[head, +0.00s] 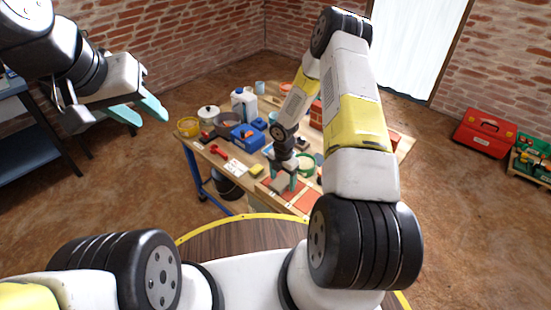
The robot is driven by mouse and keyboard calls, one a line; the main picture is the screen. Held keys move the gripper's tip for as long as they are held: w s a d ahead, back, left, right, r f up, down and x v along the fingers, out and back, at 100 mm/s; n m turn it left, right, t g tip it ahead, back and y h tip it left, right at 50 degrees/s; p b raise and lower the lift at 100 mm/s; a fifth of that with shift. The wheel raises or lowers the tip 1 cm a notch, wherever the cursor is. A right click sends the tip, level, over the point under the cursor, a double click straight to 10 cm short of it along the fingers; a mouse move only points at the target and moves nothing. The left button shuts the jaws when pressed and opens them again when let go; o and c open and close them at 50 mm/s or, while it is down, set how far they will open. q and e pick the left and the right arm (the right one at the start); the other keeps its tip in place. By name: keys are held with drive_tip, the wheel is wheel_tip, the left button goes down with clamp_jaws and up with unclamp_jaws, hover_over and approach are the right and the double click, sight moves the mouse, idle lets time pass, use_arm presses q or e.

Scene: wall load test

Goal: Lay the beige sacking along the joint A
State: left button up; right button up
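My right gripper (283,183) points down over the front part of the workbench (233,174), above reddish flat pieces (300,198). A small pale beige piece, which looks like the sacking (281,184), shows between its teal fingertips. It is too small to tell whether the fingers press on it or it lies beneath them. My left gripper (138,110) is raised at the left, away from the bench. Its teal fingers are apart with nothing between them. No label for joint A can be read; my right arm covers part of the bench.
A dark bucket (229,187) stands below. A red toolbox (484,133) sits on the floor at right.

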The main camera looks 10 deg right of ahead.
drive_tip(key=shift+r, duration=0.1)
wheel_tip(320, 180, up, 8)
drive_tip(key=shift+r, duration=0.1)
drive_tip(key=s+d+r+m+t+h, duration=0.1)
drive_tip(key=s+r+m, duration=0.35)
drive_tip(key=r, duration=0.85)
drive_tip(key=s+d+r+m+t, duration=0.1)
drive_tip(key=r+m+t, duration=0.1)
drive_tip(key=r+m, duration=0.8)
drive_tip(key=s+a+r+m+t+y, duration=0.3)
drive_tip(key=s+r+m, duration=0.7)
drive_tip(key=s+r, duration=0.8)
drive_tip(key=shift+s+a, duration=0.2)
drive_tip(key=shift+a, duration=0.15)
drive_tip(key=shift+m, duration=0.25)
